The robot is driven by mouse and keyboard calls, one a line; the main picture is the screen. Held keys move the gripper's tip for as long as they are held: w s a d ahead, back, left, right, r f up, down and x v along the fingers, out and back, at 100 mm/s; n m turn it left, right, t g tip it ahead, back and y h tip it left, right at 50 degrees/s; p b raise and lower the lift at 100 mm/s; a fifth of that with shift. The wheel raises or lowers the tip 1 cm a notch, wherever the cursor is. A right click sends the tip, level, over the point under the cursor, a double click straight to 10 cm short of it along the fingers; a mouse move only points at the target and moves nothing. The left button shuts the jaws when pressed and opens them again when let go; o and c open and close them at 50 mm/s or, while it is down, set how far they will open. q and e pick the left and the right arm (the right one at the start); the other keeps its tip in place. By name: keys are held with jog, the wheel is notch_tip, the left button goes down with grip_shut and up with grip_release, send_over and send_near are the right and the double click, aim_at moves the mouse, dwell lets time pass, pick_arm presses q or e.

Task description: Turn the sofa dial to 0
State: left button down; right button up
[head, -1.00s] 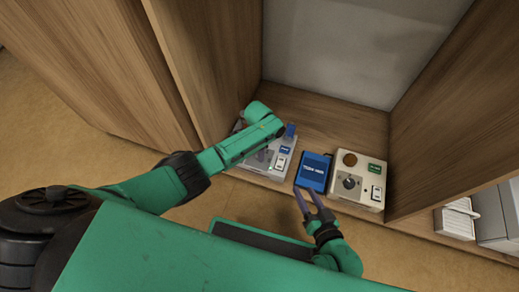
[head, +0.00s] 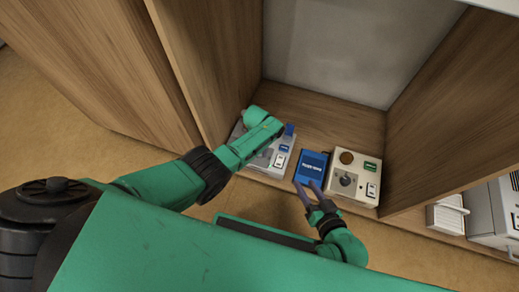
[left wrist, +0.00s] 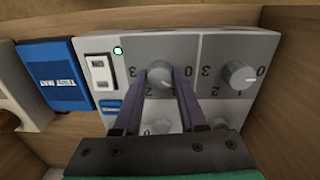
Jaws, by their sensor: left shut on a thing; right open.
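A grey control panel (left wrist: 212,55) carries several round knobs with numbers around them. My left gripper (left wrist: 160,72) is shut on the upper-left knob (left wrist: 159,80), one finger on each side. A second knob (left wrist: 236,75) is free to its right, and lower knobs are partly hidden by my fingers. I cannot read which knob is the sofa dial. In the head view the panel (head: 279,160) is largely covered by my left arm, which hides the left gripper's fingers. My right gripper (head: 307,190) is open and empty, in front of the blue box.
A blue box (head: 311,167) stands right of the panel; in the left wrist view it reads TEST MAT. A cream box (head: 335,188) with one dial and a switch is further right. Wooden walls (head: 430,140) close in the shelf at both sides.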

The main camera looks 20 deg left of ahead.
pick_arm(q)
jog(key=n, duration=0.3)
jog(key=shift+d+n, duration=0.1)
jog(key=shift+n, duration=0.2)
jog(key=shift+n+p, duration=0.4)
jog(key=shift+n, duration=0.8)
pick_arm(e)
jog(key=shift+d+r+g, duration=0.1)
jog(key=shift+r+g, duration=0.3)
jog(key=shift+w+d, duration=0.1)
jog(key=shift+w, duration=0.05)
pick_arm(q)
jog(key=shift+c, duration=2.3)
grip_release()
jog(key=shift+r, duration=0.1)
pick_arm(e)
jog(key=shift+d+r, duration=0.1)
jog(key=shift+r, duration=0.05)
